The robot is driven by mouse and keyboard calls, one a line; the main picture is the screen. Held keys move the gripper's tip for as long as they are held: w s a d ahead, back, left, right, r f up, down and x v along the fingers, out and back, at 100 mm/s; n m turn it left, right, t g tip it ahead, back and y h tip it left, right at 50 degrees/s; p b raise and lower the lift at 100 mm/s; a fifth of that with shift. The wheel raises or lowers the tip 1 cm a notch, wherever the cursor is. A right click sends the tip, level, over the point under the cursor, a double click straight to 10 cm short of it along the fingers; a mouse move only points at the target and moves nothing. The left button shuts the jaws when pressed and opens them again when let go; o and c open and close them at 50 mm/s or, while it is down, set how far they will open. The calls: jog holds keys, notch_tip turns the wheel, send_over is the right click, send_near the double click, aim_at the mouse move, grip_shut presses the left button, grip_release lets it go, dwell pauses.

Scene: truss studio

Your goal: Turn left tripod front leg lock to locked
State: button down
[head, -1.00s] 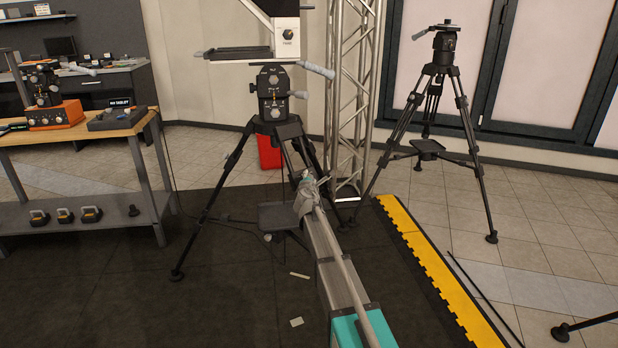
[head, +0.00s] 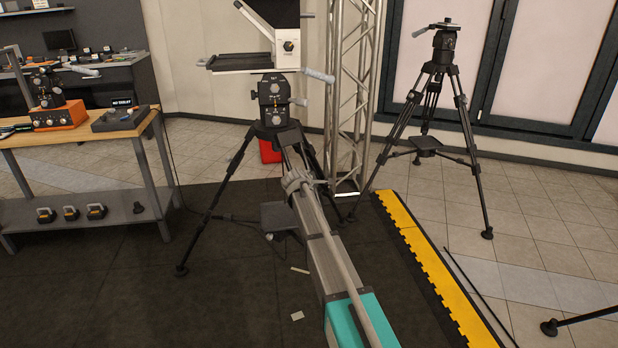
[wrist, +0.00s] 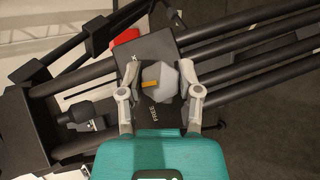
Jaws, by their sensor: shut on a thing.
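The left tripod (head: 229,181) stands upright with a teleprompter on top in the head view. Its front leg is largely hidden behind my arm. In the wrist view, a grey faceted lock knob (wrist: 165,78) with an orange mark sits on the black leg clamp (wrist: 150,48). The mark lies on the knob's left side in that picture. The word FREE is printed on the clamp just below the knob. My gripper (wrist: 159,75) has one finger on each side of the knob and is shut on it.
A workbench (head: 95,133) with gear stands at the left. A truss column (head: 350,95) rises right behind the tripod. A second tripod (head: 437,90) stands at the right beyond a yellow mat edge (head: 425,255). A red bin (head: 270,151) is behind the left tripod.

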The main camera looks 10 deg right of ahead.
jog(key=m+g+y+p, duration=0.1)
jog(key=m+g+p, duration=0.2)
jog(key=shift+r, duration=0.15)
jog(key=shift+f+m+g+y+p, duration=0.2)
jog(key=shift+m+g+y+p, duration=0.55)
jog(key=shift+m+p, duration=0.4)
jog(key=shift+s, duration=0.1)
jog(key=shift+c, duration=1.3)
grip_release()
jog(key=shift+f+b, duration=0.1)
jog(key=shift+b, duration=0.25)
